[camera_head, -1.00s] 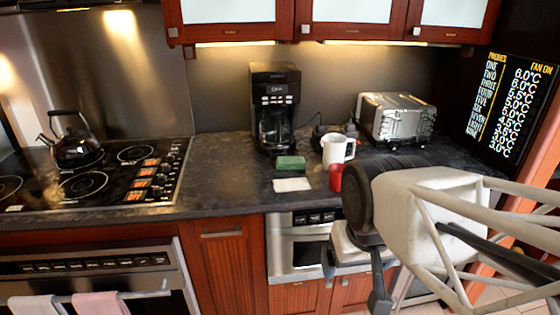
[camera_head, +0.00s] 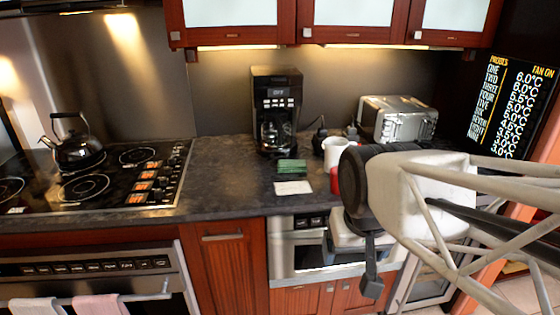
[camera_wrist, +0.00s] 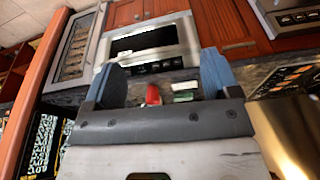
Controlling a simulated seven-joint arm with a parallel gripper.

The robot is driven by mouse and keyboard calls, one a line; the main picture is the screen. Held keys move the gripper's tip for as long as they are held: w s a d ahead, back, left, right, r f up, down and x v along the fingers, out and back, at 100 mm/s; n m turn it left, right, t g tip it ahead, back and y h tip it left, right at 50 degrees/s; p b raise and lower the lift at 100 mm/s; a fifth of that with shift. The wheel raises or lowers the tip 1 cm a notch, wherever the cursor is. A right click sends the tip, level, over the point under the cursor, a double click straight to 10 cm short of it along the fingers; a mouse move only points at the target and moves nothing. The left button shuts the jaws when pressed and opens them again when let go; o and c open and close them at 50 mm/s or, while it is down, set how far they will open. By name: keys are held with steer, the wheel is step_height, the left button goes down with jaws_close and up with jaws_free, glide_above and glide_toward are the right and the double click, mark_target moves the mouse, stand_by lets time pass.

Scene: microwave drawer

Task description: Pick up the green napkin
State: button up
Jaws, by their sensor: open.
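The green napkin (camera_head: 291,166) looks like a small folded green block on the dark counter, in front of the coffee maker. A small green patch of it (camera_wrist: 185,97) shows in the wrist view. My gripper (camera_wrist: 162,60) is open and empty, with its two blue fingers spread apart in the wrist view. In the head view my gripper (camera_head: 370,268) is to the right of the napkin and nearer the camera, apart from it, with its finger pointing down.
A white flat item (camera_head: 293,187) lies just in front of the napkin. A red cup (camera_head: 334,180) and a white mug (camera_head: 333,150) stand to its right, partly covered by my arm. The coffee maker (camera_head: 276,105) stands behind. The counter left of the napkin (camera_head: 225,175) is clear.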

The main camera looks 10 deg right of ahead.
steer(key=w+r+m, duration=0.2)
steer(key=w, duration=0.6)
steer(key=w+r+m, duration=0.2)
steer(key=w+r, duration=0.1)
steer(key=w, duration=0.5)
steer(key=m+g, duration=0.3)
steer(key=m, duration=1.1)
glide_above(291, 163)
steer(key=f, duration=1.6)
steer(key=shift+s+f, duration=0.25)
steer(key=shift+f, duration=0.15)
steer(key=shift+w+d+f, duration=0.1)
steer(key=shift+w+f, duration=0.3)
steer(key=shift+w, duration=0.05)
steer(key=shift+f, duration=1.3)
